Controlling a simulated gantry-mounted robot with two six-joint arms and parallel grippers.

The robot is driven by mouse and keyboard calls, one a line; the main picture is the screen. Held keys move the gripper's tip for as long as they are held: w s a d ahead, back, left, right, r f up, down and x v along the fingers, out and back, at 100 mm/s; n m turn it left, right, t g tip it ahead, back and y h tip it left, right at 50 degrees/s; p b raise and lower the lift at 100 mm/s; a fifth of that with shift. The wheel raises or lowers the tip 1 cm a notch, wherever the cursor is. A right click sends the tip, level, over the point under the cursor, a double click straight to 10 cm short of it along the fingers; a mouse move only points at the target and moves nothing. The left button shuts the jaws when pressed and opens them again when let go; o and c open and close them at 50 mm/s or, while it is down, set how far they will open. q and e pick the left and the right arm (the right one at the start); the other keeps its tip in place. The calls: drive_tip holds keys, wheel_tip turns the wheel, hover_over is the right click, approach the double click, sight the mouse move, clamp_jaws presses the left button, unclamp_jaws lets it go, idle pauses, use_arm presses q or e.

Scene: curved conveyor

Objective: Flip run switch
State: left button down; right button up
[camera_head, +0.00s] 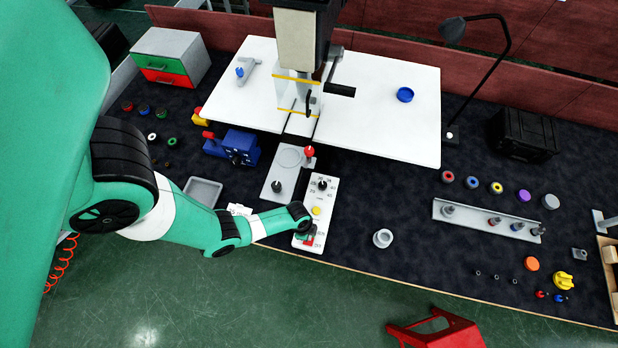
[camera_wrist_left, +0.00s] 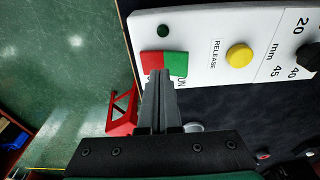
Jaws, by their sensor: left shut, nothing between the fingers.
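The run switch is a rocker with a red half (camera_wrist_left: 151,61) and a green half (camera_wrist_left: 176,62), on the lower end of a white control panel (camera_head: 319,203). The panel also carries a yellow release button (camera_head: 316,211), which shows large in the left wrist view (camera_wrist_left: 239,55). My left gripper (camera_wrist_left: 159,72) is shut and empty, its fingertips over the lower edge of the switch where red meets green. I cannot tell whether they touch it. In the head view my left gripper (camera_head: 304,231) partly hides the switch. My right gripper is in neither view.
A grey plate with a red-knobbed lever (camera_head: 309,152) and a black knob stands left of the panel. A blue vise-like block (camera_head: 237,147) is further left. A small grey cup (camera_head: 383,238) sits to the right. The dark mat around the cup is clear.

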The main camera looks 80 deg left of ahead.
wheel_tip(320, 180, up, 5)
drive_tip(key=p, duration=0.4)
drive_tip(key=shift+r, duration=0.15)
drive_tip(key=shift+p, duration=0.3)
